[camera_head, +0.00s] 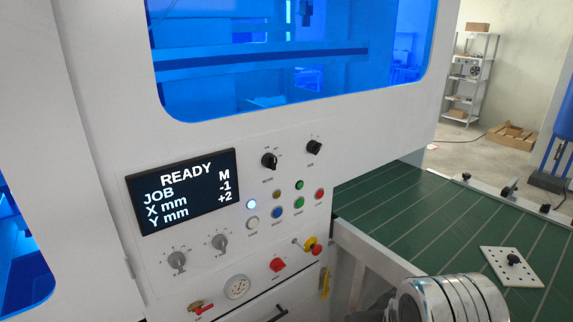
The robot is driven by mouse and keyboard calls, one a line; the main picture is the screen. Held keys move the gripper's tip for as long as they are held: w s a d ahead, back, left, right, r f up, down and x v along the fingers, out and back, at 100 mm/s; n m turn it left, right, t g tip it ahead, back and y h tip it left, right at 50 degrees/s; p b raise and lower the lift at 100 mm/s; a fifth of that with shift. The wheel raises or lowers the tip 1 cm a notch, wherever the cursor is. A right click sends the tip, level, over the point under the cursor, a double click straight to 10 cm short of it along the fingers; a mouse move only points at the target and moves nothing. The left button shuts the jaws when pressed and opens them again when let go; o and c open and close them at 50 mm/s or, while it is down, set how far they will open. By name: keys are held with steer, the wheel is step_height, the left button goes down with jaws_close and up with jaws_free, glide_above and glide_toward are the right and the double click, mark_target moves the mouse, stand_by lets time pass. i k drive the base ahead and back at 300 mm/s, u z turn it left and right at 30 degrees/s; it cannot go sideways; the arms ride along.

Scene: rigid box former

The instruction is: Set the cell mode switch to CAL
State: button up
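The white machine's control panel fills the middle. It has two black rotary switches, one on the left (269,160) and one on the right (314,147), each with tiny labels around it. Two grey rotary knobs, a left one (177,261) and a right one (220,243), sit lower with small scale marks. The display (182,190) reads READY, JOB M, X mm -1, Y mm +2. My gripper is out of view; only a silver part of my arm shows at bottom right.
Several coloured buttons (277,213), a lit white lamp (251,204), a red knob (277,265), a yellow-and-red knob (312,245) and a gauge (237,287) crowd the panel. A green conveyor (420,215) carries a perforated plate (512,266) at right. Shelving (470,80) stands behind.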

mark_target(270, 160)
steer(key=k, duration=0.6)
steer(key=u, duration=1.1)
steer(key=i, duration=1)
